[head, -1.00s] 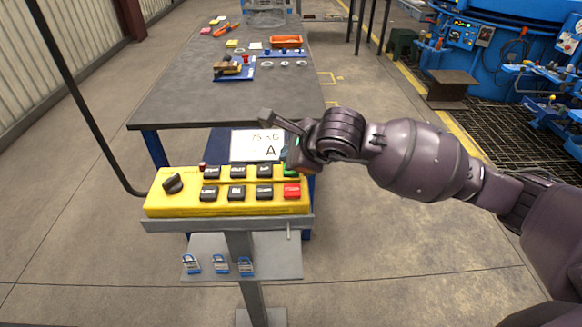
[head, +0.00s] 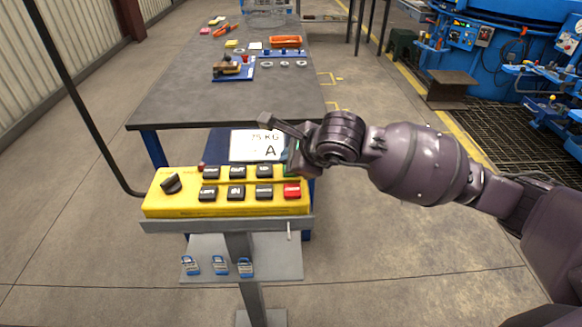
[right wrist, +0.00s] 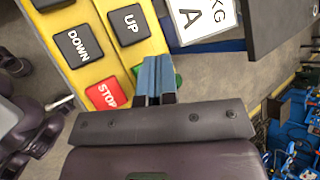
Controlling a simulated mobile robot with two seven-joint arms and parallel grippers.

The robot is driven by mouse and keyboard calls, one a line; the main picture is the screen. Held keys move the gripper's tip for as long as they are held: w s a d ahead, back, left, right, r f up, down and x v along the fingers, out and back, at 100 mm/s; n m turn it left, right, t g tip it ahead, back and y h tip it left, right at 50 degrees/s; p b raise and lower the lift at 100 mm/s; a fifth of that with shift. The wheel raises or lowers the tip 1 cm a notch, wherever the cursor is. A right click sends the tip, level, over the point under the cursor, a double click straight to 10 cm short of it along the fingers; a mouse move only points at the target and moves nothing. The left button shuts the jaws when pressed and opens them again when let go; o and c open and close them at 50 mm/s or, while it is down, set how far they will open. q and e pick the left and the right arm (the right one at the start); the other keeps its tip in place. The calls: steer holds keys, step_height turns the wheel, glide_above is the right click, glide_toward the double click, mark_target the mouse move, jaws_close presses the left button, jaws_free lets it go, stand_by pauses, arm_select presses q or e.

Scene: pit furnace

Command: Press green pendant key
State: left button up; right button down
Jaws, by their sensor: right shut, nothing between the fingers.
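The yellow pendant (head: 230,206) lies on a stand, with black keys, a red stop key (head: 291,191) and a black rotary knob (head: 171,183). The green key (head: 288,174) is at its upper right corner, mostly hidden by my right gripper (head: 292,168). In the right wrist view, the shut, empty fingers (right wrist: 155,80) lie over the green key (right wrist: 178,78), and only part of its green edge shows. The UP key (right wrist: 128,25) and STOP key (right wrist: 106,95) are beside them. I cannot tell whether the fingertips touch the green key. My left gripper is not in view.
A card marked "KG A" (head: 257,146) stands behind the pendant. A dark table (head: 190,105) with small parts and an orange tray (head: 286,42) is beyond it. Blue machinery (head: 490,50) is at the right.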

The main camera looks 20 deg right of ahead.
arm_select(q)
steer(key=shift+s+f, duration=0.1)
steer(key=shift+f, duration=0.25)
arm_select(e)
steer(key=shift+f, duration=0.45)
stand_by(0.4)
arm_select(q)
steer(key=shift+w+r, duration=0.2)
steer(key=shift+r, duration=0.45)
arm_select(e)
steer(key=shift+r, duration=0.95)
steer(key=shift+r+p, duration=1.45)
steer(key=shift+r, duration=1.05)
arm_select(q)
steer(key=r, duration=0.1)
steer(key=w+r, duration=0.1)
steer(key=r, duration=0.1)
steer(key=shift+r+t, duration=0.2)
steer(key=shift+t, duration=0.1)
